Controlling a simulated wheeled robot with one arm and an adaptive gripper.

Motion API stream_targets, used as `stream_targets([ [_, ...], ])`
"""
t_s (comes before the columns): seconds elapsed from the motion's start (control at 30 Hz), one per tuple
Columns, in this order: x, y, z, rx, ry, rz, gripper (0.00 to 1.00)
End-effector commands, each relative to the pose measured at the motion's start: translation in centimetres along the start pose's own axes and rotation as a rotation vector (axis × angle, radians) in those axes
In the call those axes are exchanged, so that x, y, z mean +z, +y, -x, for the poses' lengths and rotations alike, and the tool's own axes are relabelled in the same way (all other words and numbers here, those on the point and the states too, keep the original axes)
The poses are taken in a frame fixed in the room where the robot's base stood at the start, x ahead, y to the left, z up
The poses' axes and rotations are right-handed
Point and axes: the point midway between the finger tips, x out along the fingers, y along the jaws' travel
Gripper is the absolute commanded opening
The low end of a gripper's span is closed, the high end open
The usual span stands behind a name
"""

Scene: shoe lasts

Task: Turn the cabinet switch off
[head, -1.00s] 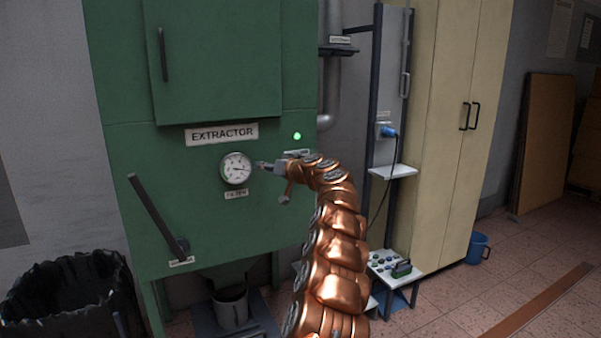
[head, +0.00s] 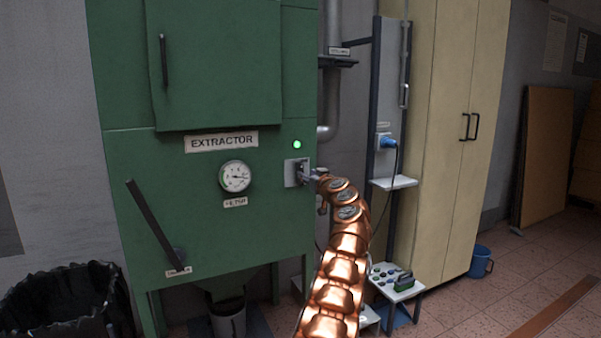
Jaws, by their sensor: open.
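The green extractor cabinet (head: 260,230) stands in front of me. Its switch sits in a grey switch plate (head: 291,174) on the right part of the front, below a lit green lamp (head: 297,145). My gripper (head: 304,173) is open, with its fingertips at the right side of the plate, over or very near the switch. The gripper partly hides the switch, so I cannot tell its position or whether the fingers touch it. My copper-coloured arm reaches up to it from below.
A dial gauge (head: 235,177) is left of the switch, and a long dark lever (head: 154,224) is further left. A grey panel with a blue plug (head: 389,142) and a shelf (head: 394,183) stand to the right. A low stand (head: 400,291) holds small parts. A black bin (head: 60,305) is at lower left.

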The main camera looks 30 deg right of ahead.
Motion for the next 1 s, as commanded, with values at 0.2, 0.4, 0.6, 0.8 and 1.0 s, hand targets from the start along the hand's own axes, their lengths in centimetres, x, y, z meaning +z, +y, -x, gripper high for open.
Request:
stream_targets([
  [0.2, 0.0, 0.1, -1.4, -0.001, -0.004, 0.0, 0.44],
  [0.4, -0.1, 0.1, -2.6, 0.0, -0.001, 0.0, 0.44],
  [0.6, -0.3, 0.1, -3.6, 0.001, -0.001, 0.002, 0.44],
  [0.8, -0.3, 0.1, -4.6, 0.001, -0.002, 0.004, 0.44],
  [1.0, -0.1, 0.1, -5.4, 0.002, -0.002, 0.002, 0.44],
])
